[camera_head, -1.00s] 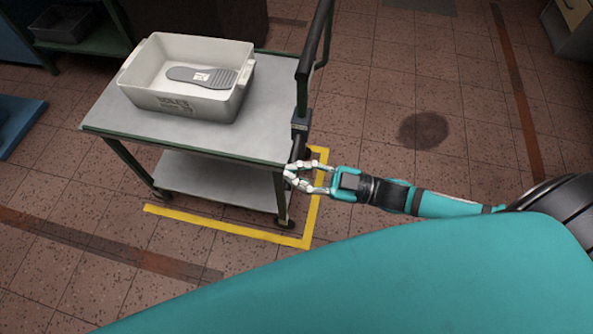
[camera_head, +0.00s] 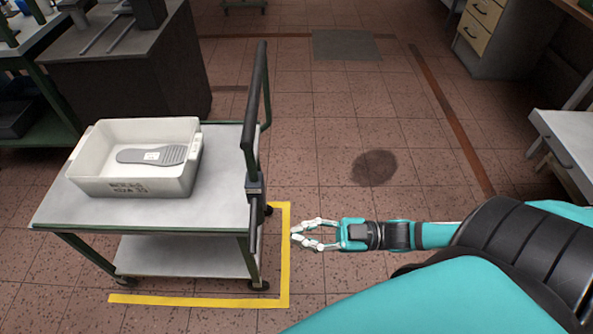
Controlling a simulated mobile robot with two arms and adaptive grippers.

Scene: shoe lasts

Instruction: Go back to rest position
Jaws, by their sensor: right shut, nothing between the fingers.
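My right gripper (camera_head: 300,236) reaches in from the right on a teal and black arm, at the middle of the head view. It is shut and empty. It hangs over the tiled floor, to the right of the grey cart (camera_head: 75,207) and apart from it in the picture. My left gripper is out of view.
On the cart stands a white bin (camera_head: 130,187) with a grey shoe sole (camera_head: 152,154) in it. The cart's black handle (camera_head: 251,125) rises on its right side. Yellow floor tape (camera_head: 285,260) runs around the cart. Open floor lies behind my right arm; a white table (camera_head: 570,135) stands at far right.

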